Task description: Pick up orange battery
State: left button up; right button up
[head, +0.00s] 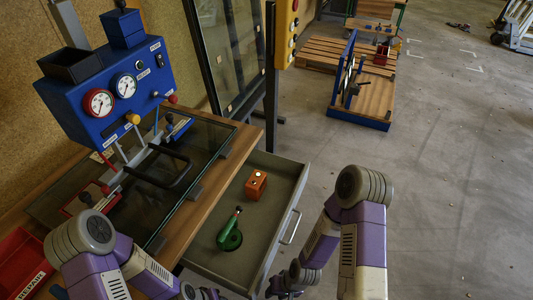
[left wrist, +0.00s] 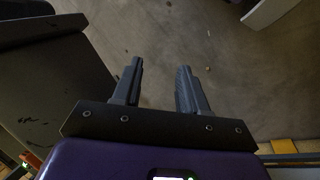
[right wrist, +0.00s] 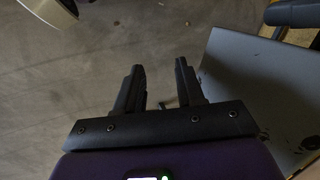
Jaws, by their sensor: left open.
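The orange battery (head: 256,184) is a small block with light terminals on top. It sits in the far part of the open grey drawer (head: 290,172) in the head view. My right gripper (head: 284,286) is low in the head view, at the drawer's near right outer side, apart from the battery. In the right wrist view its fingers (right wrist: 159,68) are spread and empty over floor. My left gripper's fingers (left wrist: 161,70) are spread and empty in the left wrist view; in the head view they cannot be made out.
A green round object with a handle (head: 231,238) lies nearer in the drawer. The drawer handle (head: 291,227) sticks out at right. A wooden bench with a glass frame (head: 185,180) and blue gauge box (head: 115,90) stands left. Floor at right is mostly clear.

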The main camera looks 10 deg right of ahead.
aim_at(255, 185)
jog(key=k, duration=1)
jog(key=z, duration=1.25)
jog(key=i, duration=0.65)
jog(key=u, duration=1.05)
